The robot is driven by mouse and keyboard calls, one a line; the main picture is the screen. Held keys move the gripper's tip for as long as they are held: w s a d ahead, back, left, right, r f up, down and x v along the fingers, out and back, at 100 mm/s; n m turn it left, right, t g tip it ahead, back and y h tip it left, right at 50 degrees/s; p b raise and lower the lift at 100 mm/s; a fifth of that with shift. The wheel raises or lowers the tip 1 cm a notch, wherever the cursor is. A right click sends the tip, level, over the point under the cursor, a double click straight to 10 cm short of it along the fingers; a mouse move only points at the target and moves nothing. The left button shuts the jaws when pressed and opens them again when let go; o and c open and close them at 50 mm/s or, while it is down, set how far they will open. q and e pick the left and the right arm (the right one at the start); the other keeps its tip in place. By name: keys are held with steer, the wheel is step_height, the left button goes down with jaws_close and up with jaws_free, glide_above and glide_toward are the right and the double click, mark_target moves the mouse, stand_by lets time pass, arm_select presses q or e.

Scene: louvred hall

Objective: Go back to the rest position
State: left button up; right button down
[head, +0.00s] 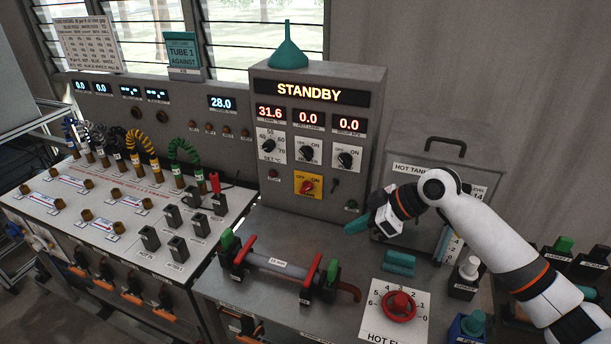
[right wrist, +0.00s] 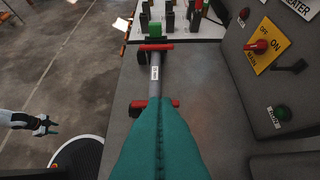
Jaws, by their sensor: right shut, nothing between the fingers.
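My right gripper (head: 357,224) reaches in from the right in the head view, above the bench and in front of the lower right of the control box. Its teal fingers are together with nothing between them; they also fill the lower middle of the right wrist view (right wrist: 158,105). My left gripper (right wrist: 43,125) shows small at the left of the right wrist view, out over the floor, away from the bench. Its fingers are too small to read. It does not show in the head view.
Below my right gripper lie a tube module (head: 282,264) with red levers and a red hot-flow valve (head: 399,305). The control box (head: 315,140) reads STANDBY and has a teal funnel (head: 287,47) on top. The hot tank (head: 445,150) stands close behind my right arm.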

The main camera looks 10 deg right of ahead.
steer(key=s+a+f+m+g+h, duration=0.1)
steer(key=s+a+f, duration=0.3)
steer(key=s+f, duration=0.3)
steer(key=s+a+f+m+h, duration=0.1)
steer(key=s+a+f+h, duration=0.1)
steer(key=s+a+f, duration=0.4)
steer(key=s+d+f+m+h, duration=0.2)
steer(key=s+d+m, duration=0.15)
steer(key=s, duration=0.45)
steer(key=s+d+f+m+h, duration=0.2)
steer(key=s+d+m, duration=0.15)
steer(key=s, duration=0.55)
step_height(320, 180, down, 27)
steer(key=g+b, duration=0.2)
steer(key=s+d+f+g+b, duration=0.1)
steer(key=s+d+f, duration=0.1)
steer(key=s+f, duration=1.5)
steer(key=shift+d+f+h, duration=0.3)
steer(key=shift+f, duration=0.4)
